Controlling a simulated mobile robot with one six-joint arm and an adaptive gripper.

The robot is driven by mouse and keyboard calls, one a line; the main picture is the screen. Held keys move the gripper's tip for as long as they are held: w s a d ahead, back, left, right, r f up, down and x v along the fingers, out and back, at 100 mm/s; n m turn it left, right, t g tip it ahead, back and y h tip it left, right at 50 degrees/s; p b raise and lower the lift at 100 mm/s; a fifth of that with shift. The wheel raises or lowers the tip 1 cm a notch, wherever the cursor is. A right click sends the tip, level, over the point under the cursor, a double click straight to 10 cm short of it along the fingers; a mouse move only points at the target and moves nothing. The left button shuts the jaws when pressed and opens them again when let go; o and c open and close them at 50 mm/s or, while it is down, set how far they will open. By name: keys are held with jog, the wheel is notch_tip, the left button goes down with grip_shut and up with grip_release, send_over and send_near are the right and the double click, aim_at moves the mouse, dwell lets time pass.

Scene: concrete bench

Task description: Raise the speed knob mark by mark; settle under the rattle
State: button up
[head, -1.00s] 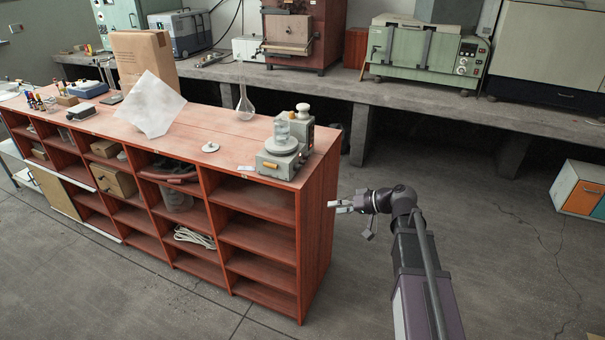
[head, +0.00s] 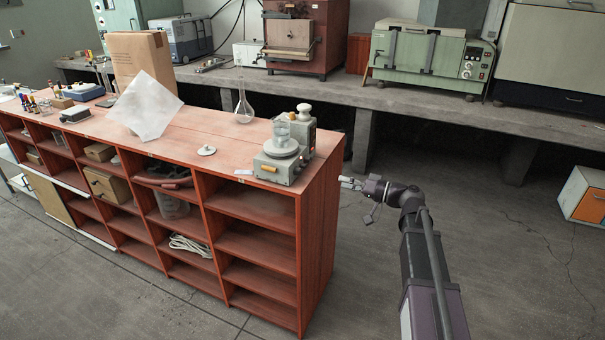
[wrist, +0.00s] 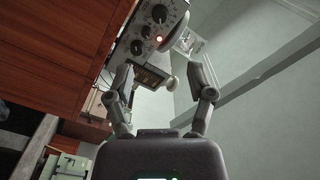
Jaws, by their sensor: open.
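My gripper (head: 347,183) is off the bench's right end, below the top and apart from the device. In the wrist view my gripper (wrist: 166,88) is open and empty.
The red bench (head: 318,220) has open shelves below its top. A concrete counter (head: 400,97) runs behind.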

aim_at(301, 172)
jog(key=x, duration=1.3)
jog(key=shift+a, duration=0.4)
grip_shut()
